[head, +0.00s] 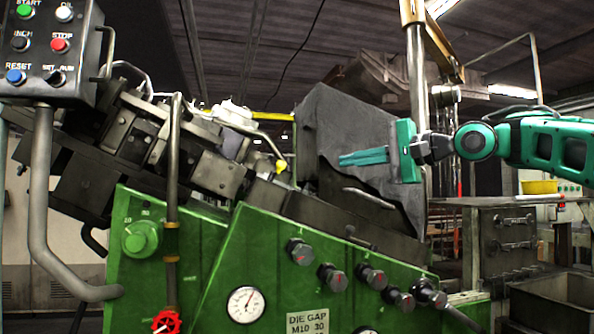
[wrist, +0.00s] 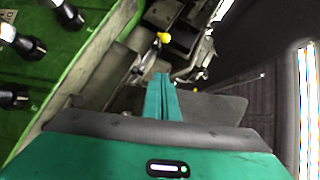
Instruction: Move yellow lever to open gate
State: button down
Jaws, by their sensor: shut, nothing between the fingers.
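A small yellow knob (head: 281,166), which looks like the end of the yellow lever, sits mid-machine, left of the dark grey sheet-metal guard. It also shows in the wrist view (wrist: 163,38), beyond my fingertips and near the top. My teal gripper (head: 341,160) is in front of the guard, to the right of the knob, with its fingers pointing left. The fingers are together and empty, and a clear gap separates them from the knob. In the wrist view the fingertips (wrist: 161,76) point towards the knob. I cannot tell for sure which part is the gate.
The dark grey guard (head: 345,120) stands behind my gripper. A yellow bar (head: 272,116) runs above the knob. The green machine body (head: 215,265) with several black knobs lies below. A control box (head: 50,50) hangs at upper left. A vertical pipe (head: 173,180) rises further left.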

jog(key=shift+s+a+r, duration=0.15)
jog(key=shift+r, duration=0.1)
jog(key=shift+a, duration=0.1)
jog(key=s+a+x, duration=0.1)
jog(key=s+x, duration=0.1)
jog(key=x, duration=1)
jog(key=shift+a, duration=0.7)
